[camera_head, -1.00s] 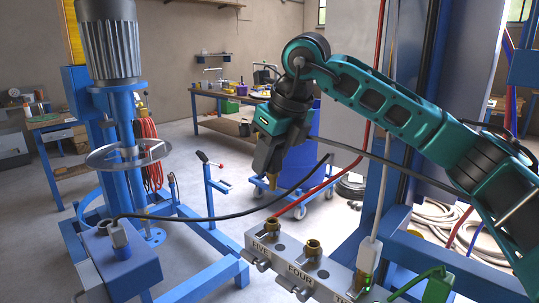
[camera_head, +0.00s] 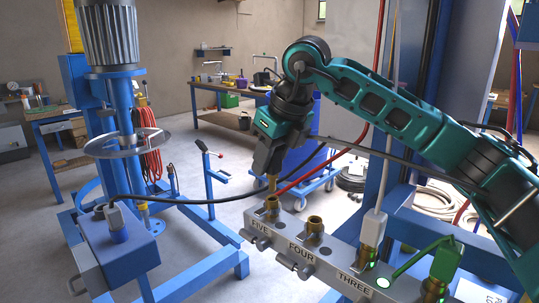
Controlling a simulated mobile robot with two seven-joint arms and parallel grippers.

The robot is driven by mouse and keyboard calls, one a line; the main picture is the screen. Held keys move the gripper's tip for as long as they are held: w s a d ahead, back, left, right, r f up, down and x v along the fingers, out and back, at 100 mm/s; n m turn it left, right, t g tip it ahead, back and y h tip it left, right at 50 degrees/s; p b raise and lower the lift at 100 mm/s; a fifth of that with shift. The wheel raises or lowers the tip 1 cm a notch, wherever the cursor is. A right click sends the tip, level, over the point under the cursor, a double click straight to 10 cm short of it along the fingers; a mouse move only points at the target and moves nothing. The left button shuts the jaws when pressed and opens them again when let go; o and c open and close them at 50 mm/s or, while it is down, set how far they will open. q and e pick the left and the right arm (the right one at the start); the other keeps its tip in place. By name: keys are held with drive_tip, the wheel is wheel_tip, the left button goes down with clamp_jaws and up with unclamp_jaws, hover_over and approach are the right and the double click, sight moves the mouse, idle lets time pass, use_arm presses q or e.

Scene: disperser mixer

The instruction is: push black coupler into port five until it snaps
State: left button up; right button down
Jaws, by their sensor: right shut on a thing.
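My right gripper (camera_head: 268,160) points down over the manifold block (camera_head: 312,246) and is shut on the black coupler. Its jaws hide most of the coupler; a brass tip (camera_head: 271,184) shows below them. Port five (camera_head: 271,205) is a brass fitting by the label FIVE, directly under the tip. The tip is very close to the port; I cannot tell whether they touch. Port four (camera_head: 314,224) stands empty beside it. A black hose (camera_head: 230,197) runs from a blue box at left toward my right gripper. My left gripper is out of view.
A white coupler (camera_head: 372,232) stands at port three, and a green one (camera_head: 445,260) is to its right. A red hose (camera_head: 315,172) passes behind my right gripper. The blue mixer with its disc (camera_head: 127,144) stands at left.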

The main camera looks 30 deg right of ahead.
sight(269, 178)
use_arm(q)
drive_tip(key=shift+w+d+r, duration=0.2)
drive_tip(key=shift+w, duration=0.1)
use_arm(e)
drive_tip(key=shift+f, duration=0.2)
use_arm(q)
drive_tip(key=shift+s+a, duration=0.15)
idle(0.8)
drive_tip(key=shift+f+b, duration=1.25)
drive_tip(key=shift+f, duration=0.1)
use_arm(e)
drive_tip(key=shift+f, duration=1.7)
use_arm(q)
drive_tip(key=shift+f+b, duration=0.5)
use_arm(e)
drive_tip(key=shift+a+f, duration=0.2)
drive_tip(key=shift+f, duration=0.45)
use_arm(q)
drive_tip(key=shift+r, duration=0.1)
use_arm(e)
drive_tip(key=shift+r, duration=0.1)
use_arm(q)
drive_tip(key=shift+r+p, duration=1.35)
drive_tip(key=shift+p, duration=0.05)
use_arm(e)
drive_tip(key=shift+d+r, duration=0.2)
drive_tip(key=shift+r, duration=1.5)
